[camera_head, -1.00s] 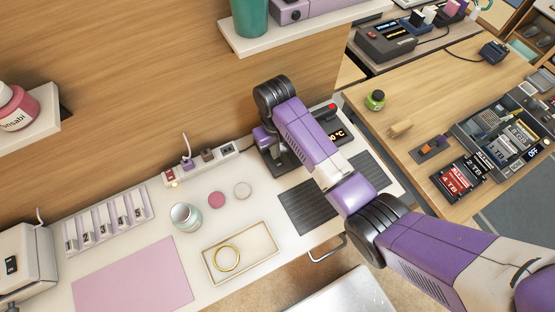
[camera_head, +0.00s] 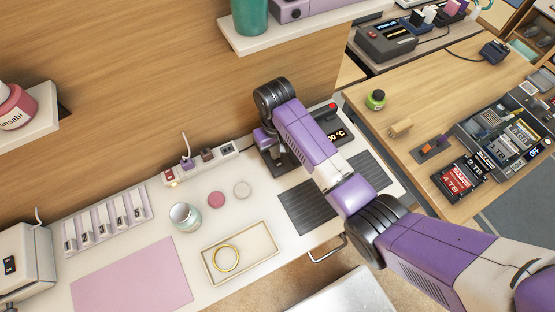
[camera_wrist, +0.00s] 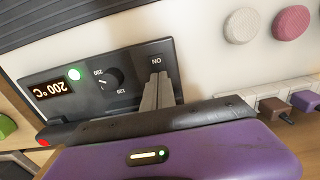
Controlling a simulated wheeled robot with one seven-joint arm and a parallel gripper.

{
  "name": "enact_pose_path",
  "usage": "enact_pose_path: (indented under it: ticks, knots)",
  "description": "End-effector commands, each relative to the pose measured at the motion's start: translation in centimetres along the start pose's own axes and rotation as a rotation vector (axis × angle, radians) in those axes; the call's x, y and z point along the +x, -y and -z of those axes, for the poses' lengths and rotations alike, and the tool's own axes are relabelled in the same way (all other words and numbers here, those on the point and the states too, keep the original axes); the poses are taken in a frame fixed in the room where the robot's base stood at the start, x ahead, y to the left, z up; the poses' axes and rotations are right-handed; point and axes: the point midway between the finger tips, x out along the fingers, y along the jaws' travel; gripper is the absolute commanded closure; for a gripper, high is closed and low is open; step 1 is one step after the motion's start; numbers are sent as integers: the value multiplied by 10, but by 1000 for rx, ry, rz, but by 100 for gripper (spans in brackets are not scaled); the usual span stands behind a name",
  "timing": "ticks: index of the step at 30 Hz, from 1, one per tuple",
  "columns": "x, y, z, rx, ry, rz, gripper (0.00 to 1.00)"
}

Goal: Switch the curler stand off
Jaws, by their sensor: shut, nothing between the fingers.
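The curler stand is a black box by the wall at the back right of the white desk.
A power strip (camera_head: 228,151) with plugs runs along the wall left of the stand. Two small round pads, pink (camera_head: 215,199) and white (camera_head: 241,188), lie nearby. A dark ribbed mat (camera_head: 308,208) lies in front of the stand. A shelf (camera_head: 290,35) overhangs above.

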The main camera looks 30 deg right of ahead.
Motion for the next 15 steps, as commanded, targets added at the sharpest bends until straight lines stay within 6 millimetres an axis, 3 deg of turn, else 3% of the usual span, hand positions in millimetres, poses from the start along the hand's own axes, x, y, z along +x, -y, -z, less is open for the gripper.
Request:
enact_pose_path:
  ticks: [15]
  knots:
    - [8,0,0,0,0,0,100]
